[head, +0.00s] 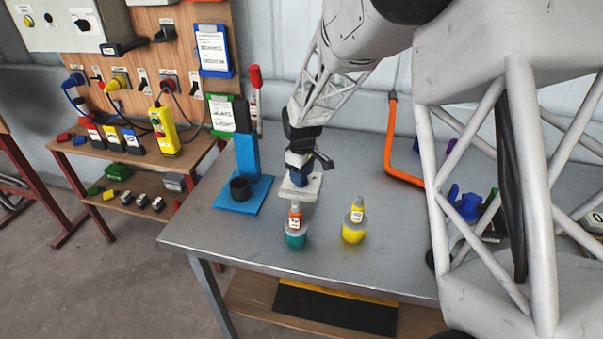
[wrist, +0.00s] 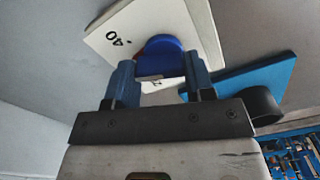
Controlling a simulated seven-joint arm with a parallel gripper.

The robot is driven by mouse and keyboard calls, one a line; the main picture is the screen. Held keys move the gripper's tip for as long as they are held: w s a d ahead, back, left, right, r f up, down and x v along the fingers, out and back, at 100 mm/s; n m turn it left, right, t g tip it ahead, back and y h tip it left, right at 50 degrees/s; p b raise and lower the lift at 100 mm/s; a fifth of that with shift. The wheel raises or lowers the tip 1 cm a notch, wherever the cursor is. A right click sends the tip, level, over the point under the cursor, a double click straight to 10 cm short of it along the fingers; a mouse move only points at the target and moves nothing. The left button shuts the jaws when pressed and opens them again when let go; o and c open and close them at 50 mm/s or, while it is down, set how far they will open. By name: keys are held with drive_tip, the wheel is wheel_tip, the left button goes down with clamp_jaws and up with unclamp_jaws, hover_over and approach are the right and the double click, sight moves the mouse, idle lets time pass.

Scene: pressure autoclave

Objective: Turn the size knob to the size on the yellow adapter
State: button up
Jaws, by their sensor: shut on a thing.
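The size knob is a blue round knob (wrist: 163,52) on a white plate (wrist: 112,28) printed with a "40" and another mark that is partly hidden. My gripper (wrist: 160,78) has its two blue fingers on either side of the knob and is shut on it. In the head view my gripper (head: 299,160) points down at the pale plate (head: 298,188), and the knob is mostly hidden there. The yellow adapter (head: 354,228) stands upright on the bench to the right of the plate. It has a white label, too small to read.
An orange-topped teal piece (head: 296,233) stands just in front of the plate. A blue stand (head: 243,192) with a black cup (head: 240,188) is to the left. The front right of the metal bench (head: 400,265) is clear.

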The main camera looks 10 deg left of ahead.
drive_tip(key=m, duration=0.6)
idle(0.4)
drive_tip(key=o, duration=0.9)
drive_tip(key=shift+r, duration=0.1)
drive_tip(key=shift+r, duration=3.85)
drive_tip(key=shift+d, duration=0.1)
